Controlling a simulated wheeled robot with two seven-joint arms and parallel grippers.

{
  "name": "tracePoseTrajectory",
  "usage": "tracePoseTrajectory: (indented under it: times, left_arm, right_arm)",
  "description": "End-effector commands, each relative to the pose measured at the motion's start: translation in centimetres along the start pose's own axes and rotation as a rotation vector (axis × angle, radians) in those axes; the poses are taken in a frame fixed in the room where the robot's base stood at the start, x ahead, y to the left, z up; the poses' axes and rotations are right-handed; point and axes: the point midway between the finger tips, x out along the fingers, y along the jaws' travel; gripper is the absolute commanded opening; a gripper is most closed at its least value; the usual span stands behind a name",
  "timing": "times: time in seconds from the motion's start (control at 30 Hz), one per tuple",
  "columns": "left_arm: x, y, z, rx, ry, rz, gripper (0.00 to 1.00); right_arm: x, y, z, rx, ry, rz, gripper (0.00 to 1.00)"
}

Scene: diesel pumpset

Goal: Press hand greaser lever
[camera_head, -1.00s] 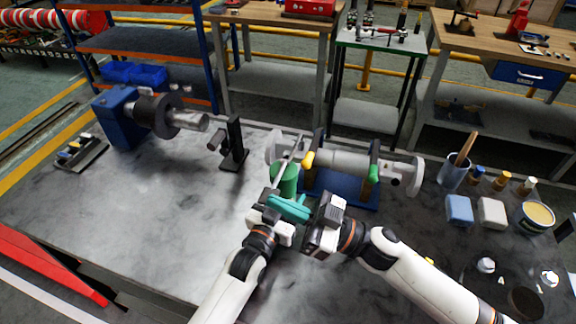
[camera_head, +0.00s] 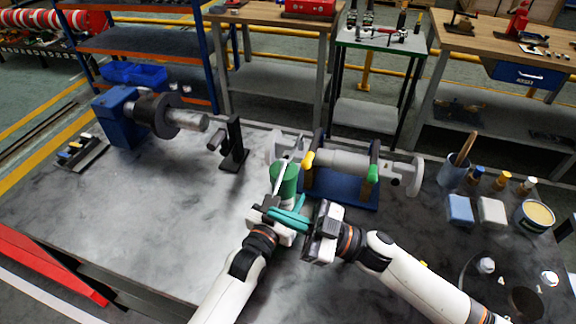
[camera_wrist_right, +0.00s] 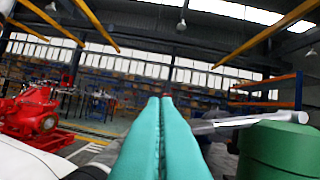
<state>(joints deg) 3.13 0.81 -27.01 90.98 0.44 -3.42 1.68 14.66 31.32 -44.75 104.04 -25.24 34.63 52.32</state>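The hand greaser (camera_head: 284,184) is a green cylinder on the bench. Its thin grey lever (camera_head: 281,174) slants up and right across the cylinder's top. In the right wrist view the lever (camera_wrist_right: 240,123) and the green body (camera_wrist_right: 280,150) are at the right, beside my fingers and apart from them in the picture. My right gripper (camera_head: 275,212) reaches in from the right, below the greaser in the head view. Its teal fingers (camera_wrist_right: 160,140) are pressed together with nothing seen between them. My left gripper (camera_head: 280,216) is just below the greaser; its fingers are confused with the right ones, so its grip is unclear.
A grey pump shaft assembly on a blue stand (camera_head: 345,190) is right behind the greaser. A black upright bracket (camera_head: 234,150) stands to the left. A cup (camera_head: 454,172), small bottles and a tin (camera_head: 536,215) are at the right.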

Motion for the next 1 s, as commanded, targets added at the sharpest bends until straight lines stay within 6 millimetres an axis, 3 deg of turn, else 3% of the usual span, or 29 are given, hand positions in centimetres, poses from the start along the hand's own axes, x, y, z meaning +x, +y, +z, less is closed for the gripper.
tracePoseTrajectory:
  times: [0.03,0.27,0.5,0.7,1.0]
  left_arm:
    - [0.0,-0.1,0.0,-0.001,-0.001,-0.002,0.00]
    - [0.0,-0.2,0.0,-0.001,-0.001,-0.002,0.00]
    - [0.0,-0.1,0.0,-0.001,-0.001,-0.002,0.00]
    - [0.0,-0.1,0.0,-0.001,-0.001,-0.001,0.00]
    - [0.0,-0.1,0.0,-0.001,-0.001,-0.001,0.00]
  right_arm:
    - [-0.3,0.0,-0.6,0.005,0.015,-0.005,0.00]
    - [-0.2,0.0,-0.3,0.004,0.018,-0.006,0.00]
    - [1.3,0.4,3.9,-0.002,0.005,0.002,0.00]
    - [-4.0,0.2,3.4,0.004,0.011,-0.004,0.00]
    - [-8.2,0.1,3.7,0.001,0.004,-0.002,0.00]
